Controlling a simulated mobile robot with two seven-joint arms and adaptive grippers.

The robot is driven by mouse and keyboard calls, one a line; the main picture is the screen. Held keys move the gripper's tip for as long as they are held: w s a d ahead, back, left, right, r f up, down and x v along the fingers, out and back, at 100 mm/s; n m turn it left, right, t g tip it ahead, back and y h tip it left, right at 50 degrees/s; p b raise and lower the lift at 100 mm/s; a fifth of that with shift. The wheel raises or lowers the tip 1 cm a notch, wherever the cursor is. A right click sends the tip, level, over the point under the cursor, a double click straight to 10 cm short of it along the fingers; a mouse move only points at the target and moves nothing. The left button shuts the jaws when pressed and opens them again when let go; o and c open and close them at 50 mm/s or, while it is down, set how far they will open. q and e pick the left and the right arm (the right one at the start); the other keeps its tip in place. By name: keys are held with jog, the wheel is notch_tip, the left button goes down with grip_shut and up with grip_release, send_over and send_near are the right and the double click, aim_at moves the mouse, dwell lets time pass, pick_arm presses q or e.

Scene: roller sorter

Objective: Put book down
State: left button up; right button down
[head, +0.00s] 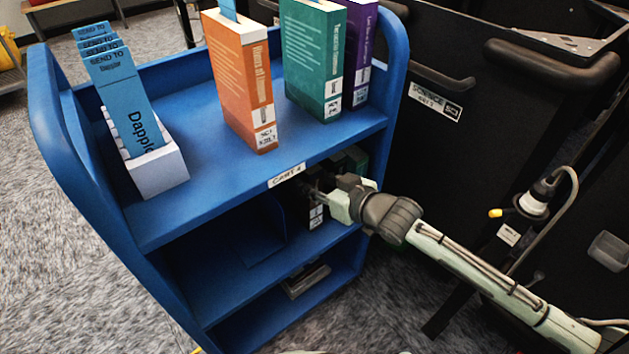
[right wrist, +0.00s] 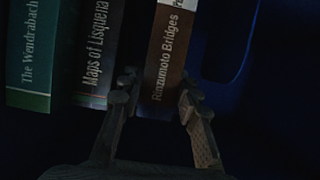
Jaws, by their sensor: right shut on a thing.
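My right gripper (right wrist: 155,112) has its fingers on both sides of a brown book titled "Rinzumo Bridges" (right wrist: 168,55) and is shut on it near its lower end. The book stands upright in the dark middle shelf of the blue cart (head: 165,230). A dark book "Maps of Lisquena" (right wrist: 98,50) stands just left of it, and a teal book "The Wendrabach" (right wrist: 38,60) further left. In the head view the right gripper (head: 322,186) reaches into the middle shelf; its fingertips are partly hidden in shadow. The left gripper is not in view.
On the cart's top stand an orange book (head: 240,80), a green book (head: 313,55), a purple book (head: 358,50) and a white box (head: 160,172) of blue "SEND TO" slips. A blue divider (head: 272,212) stands in the middle shelf. Black bins (head: 450,70) are at right.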

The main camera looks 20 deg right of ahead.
jog(key=c, duration=1.4)
grip_release()
jog(key=shift+o, duration=0.2)
jog(key=shift+s+r, duration=0.15)
jog(key=shift+s, duration=0.05)
jog(key=p+v, duration=0.1)
jog(key=v, duration=1)
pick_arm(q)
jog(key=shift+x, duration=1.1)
pick_arm(e)
jog(key=s+d+f+m+g+h, duration=0.1)
jog(key=s+d+f+g+h, duration=0.2)
jog(key=s+f, duration=0.5)
jog(key=s+d+f+m+g+h, duration=0.1)
jog(key=s+d+f+g+h, duration=0.2)
jog(key=s+f+g, duration=0.3)
notch_tip(320, 180, down, 6)
jog(key=shift+s+d+r+g, duration=0.25)
jog(key=shift+s+d, duration=0.2)
jog(key=shift+s, duration=0.45)
